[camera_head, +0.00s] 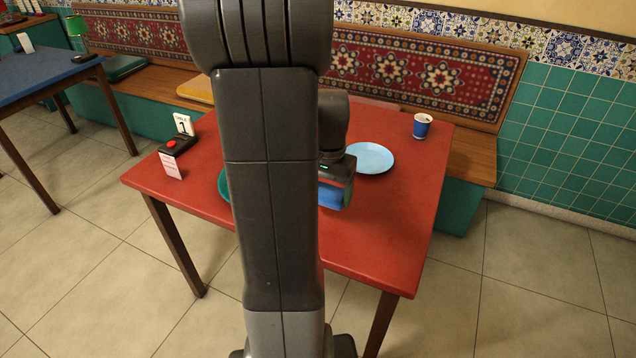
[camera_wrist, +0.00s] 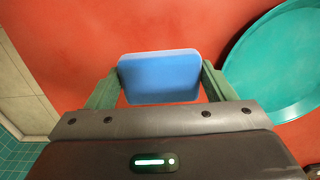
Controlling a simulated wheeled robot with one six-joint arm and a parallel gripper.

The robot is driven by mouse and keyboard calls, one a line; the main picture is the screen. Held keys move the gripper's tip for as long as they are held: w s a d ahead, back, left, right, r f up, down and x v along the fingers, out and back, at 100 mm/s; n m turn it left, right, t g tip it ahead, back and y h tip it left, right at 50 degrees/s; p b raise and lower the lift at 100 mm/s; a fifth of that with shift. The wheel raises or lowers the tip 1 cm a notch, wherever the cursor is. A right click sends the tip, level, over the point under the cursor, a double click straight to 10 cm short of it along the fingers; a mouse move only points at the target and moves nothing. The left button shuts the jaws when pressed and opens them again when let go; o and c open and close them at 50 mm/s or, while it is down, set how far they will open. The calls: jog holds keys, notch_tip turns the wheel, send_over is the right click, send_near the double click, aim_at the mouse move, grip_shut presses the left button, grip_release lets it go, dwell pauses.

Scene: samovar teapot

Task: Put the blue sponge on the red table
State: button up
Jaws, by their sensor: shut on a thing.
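The blue sponge (camera_wrist: 160,78) is between the two fingers of my gripper (camera_wrist: 160,85) in the wrist view, with a finger against each side. In the head view the blue sponge (camera_head: 332,195) shows below my gripper (camera_head: 337,180), over the front part of the red table (camera_head: 385,225). The red tabletop (camera_wrist: 80,30) fills most of the wrist view behind the sponge. I cannot tell whether the sponge touches the tabletop. My arm hides the middle of the table in the head view.
A light blue plate (camera_head: 370,158) and a blue cup (camera_head: 422,126) stand on the table. A teal plate (camera_wrist: 285,65) lies right of the sponge in the wrist view. A card marked 1 (camera_head: 183,125) and a red-button device (camera_head: 176,145) are at the left. The table's right front is clear.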

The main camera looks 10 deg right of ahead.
jog(key=shift+f+b, duration=0.45)
jog(key=shift+f, duration=2.9)
jog(key=shift+f, duration=0.1)
jog(key=shift+f, duration=0.15)
jog(key=o, duration=1)
jog(key=shift+c, duration=0.2)
jog(key=shift+r, duration=0.2)
notch_tip(320, 180, up, 12)
jog(key=shift+r+p, duration=0.1)
jog(key=shift+p, duration=0.95)
